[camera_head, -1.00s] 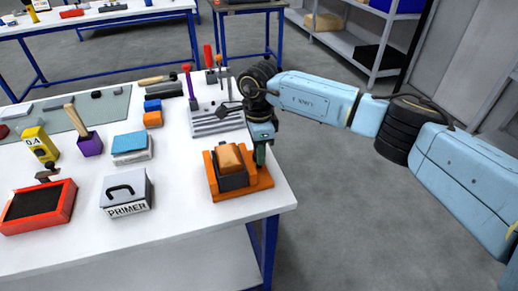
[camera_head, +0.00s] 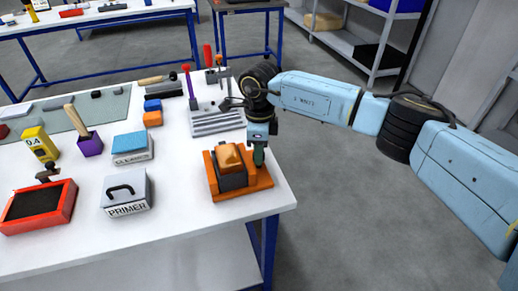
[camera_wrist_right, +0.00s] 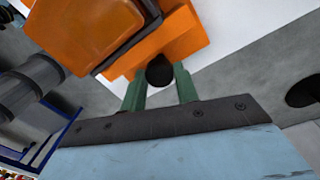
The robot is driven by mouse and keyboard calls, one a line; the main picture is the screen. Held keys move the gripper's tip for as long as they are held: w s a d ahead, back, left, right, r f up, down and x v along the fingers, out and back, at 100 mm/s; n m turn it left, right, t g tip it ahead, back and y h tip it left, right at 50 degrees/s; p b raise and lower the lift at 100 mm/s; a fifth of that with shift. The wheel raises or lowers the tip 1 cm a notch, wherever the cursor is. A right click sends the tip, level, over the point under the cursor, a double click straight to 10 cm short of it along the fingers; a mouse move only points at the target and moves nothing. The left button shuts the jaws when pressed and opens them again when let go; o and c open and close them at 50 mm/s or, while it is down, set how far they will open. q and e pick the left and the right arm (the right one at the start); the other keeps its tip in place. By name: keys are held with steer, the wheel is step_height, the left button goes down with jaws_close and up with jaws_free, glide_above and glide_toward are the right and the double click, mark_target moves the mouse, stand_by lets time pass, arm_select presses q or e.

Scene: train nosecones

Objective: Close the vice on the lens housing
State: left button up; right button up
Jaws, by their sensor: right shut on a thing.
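The orange vice (camera_head: 262,180) stands near the right end of the white table, with dark jaws. The lens housing (camera_head: 229,156), an orange-tan block, sits between the jaws; whether both jaws touch it I cannot tell. My right gripper (camera_head: 259,157) points down at the vice's right side. In the right wrist view its green fingers (camera_wrist_right: 160,88) are on either side of a round black handle knob (camera_wrist_right: 160,72) and shut on it. The vice body (camera_wrist_right: 175,35) fills the top of that view, with the housing (camera_wrist_right: 80,28) at upper left. My left gripper is out of view.
A grey tool rack (camera_head: 217,123) with upright tools stands just behind the vice. A PRIMER box (camera_head: 126,195), a blue-topped box (camera_head: 131,148) and a red tray (camera_head: 38,205) are to the left. The table's right edge is close to the vice.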

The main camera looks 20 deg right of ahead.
steer(key=o, duration=1)
steer(key=shift+c, duration=0.2)
step_height(320, 180, up, 13)
steer(key=shift+w+r, duration=0.2)
steer(key=shift+w, duration=0.1)
steer(key=shift+d, duration=0.1)
